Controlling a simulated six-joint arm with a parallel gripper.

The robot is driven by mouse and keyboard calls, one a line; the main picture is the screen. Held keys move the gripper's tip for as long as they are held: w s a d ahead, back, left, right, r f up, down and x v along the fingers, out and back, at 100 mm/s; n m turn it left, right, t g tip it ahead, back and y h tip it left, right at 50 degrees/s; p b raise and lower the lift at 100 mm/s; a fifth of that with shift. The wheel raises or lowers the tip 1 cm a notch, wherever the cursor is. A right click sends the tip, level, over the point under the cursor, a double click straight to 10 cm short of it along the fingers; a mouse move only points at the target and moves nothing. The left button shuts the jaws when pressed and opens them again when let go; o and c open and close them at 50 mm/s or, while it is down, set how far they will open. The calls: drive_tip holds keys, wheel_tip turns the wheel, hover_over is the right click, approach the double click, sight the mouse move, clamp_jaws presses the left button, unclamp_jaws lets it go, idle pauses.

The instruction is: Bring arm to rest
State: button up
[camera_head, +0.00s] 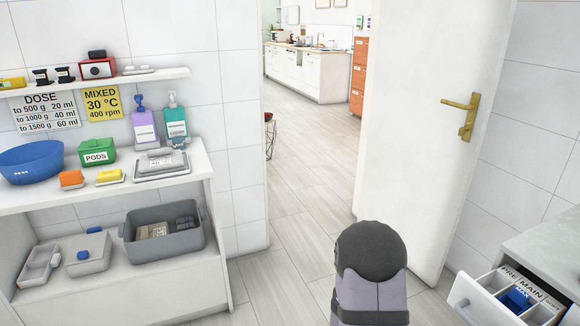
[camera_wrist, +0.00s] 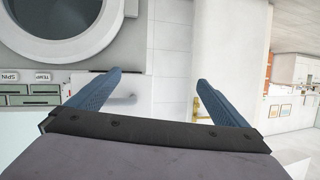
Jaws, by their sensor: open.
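My gripper shows in the wrist view (camera_wrist: 152,82) with its two blue fingers spread wide apart. Nothing is between them. Behind the fingers the wrist view shows a white wall and a pale door edge, seen sideways. In the head view a rounded dark and grey link of my arm stands at the bottom centre, in front of the doorway floor. The gripper's fingers do not show in the head view.
An open white door (camera_head: 412,130) with a brass handle stands right of the doorway. An open drawer (camera_head: 482,301) juts out at lower right. A shelf unit (camera_head: 185,281) with a grey bin (camera_head: 140,248) stands left. A washing machine (camera_wrist: 25,72) shows in the wrist view. The doorway floor is clear.

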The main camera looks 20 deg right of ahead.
drive_tip(key=w+a+f+n+t+y, duration=0.25)
drive_tip(key=w+a+y, duration=0.2)
drive_tip(key=a, duration=0.25)
drive_tip(key=w+a+f+n+t+y, duration=0.1)
drive_tip(key=w+a+n+y, duration=0.2)
drive_tip(key=w+a, duration=0.35)
drive_tip(key=s+a+r+n+g+y, duration=0.1)
drive_tip(key=s+a+n+y, duration=0.15)
drive_tip(key=a, duration=0.55)
drive_tip(key=s+a+n+g+y, duration=0.1)
drive_tip(key=a+n+y, duration=0.2)
drive_tip(key=a, duration=0.4)
drive_tip(key=s+a+r+n+g, duration=0.2)
drive_tip(key=s+n, duration=0.1)
drive_tip(key=s, duration=0.3)
drive_tip(key=s+a+r+n+g, duration=0.2)
drive_tip(key=s+n+g, duration=0.1)
drive_tip(key=s, duration=0.2)
wheel_tip(320, 180, up, 20)
drive_tip(key=p, duration=2)
drive_tip(key=shift+r+y+p, duration=0.2)
drive_tip(key=shift+y+p, duration=0.15)
drive_tip(key=shift+y, duration=0.05)
drive_tip(key=shift+s+a, duration=0.1)
